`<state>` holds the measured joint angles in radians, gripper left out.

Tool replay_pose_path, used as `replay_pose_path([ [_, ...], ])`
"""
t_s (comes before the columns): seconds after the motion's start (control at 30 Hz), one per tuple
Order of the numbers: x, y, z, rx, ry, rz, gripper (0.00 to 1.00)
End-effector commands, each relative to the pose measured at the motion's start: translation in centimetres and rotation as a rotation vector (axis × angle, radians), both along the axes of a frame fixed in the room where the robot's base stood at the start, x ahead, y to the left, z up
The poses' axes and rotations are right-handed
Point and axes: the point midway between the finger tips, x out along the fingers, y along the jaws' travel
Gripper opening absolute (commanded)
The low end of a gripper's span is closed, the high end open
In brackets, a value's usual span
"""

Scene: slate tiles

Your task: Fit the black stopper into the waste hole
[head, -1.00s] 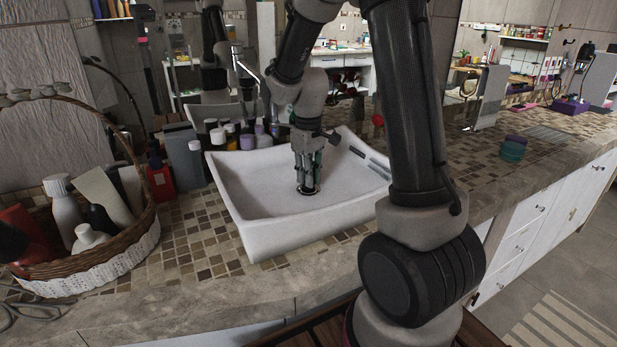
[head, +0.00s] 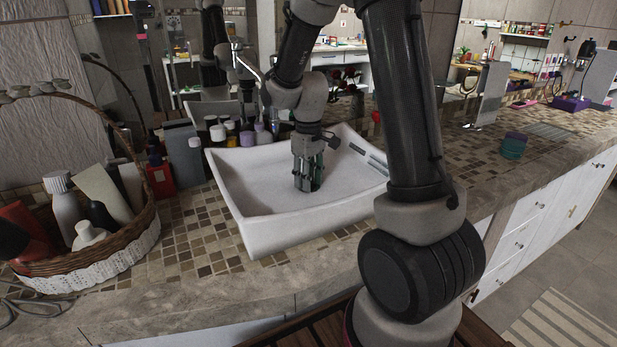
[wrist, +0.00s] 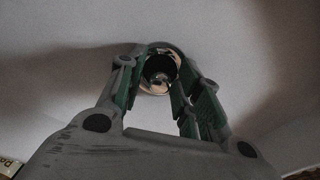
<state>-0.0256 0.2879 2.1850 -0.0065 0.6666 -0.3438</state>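The waste hole (wrist: 146,84) shows in the wrist view as a shiny metal ring in the pale basin. A round dark shape, which looks like the black stopper (wrist: 158,68), lies within the ring. I cannot tell how deep or level it sits. My gripper (wrist: 160,62) has its green-padded fingers apart, one on each side of the ring, with a gap between them and the dark shape. In the head view my gripper (head: 309,186) points down just above the floor of the white basin (head: 262,222), and its fingers hide most of the hole.
The basin walls rise around my gripper. Several bottles (head: 245,137) stand behind the basin. A wicker basket of bottles (head: 140,222) stands on the left, and a teal and purple container (head: 513,147) stands on the counter at right.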

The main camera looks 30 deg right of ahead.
Motion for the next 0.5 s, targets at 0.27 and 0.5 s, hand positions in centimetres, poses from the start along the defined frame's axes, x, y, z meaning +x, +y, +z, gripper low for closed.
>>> replay_pose_path([
  [0.27,0.0,0.0,0.1,0.0,-0.001,0.0,0.36],
  [0.5,0.1,0.0,3.3,0.0,-0.006,0.0,0.36],
])
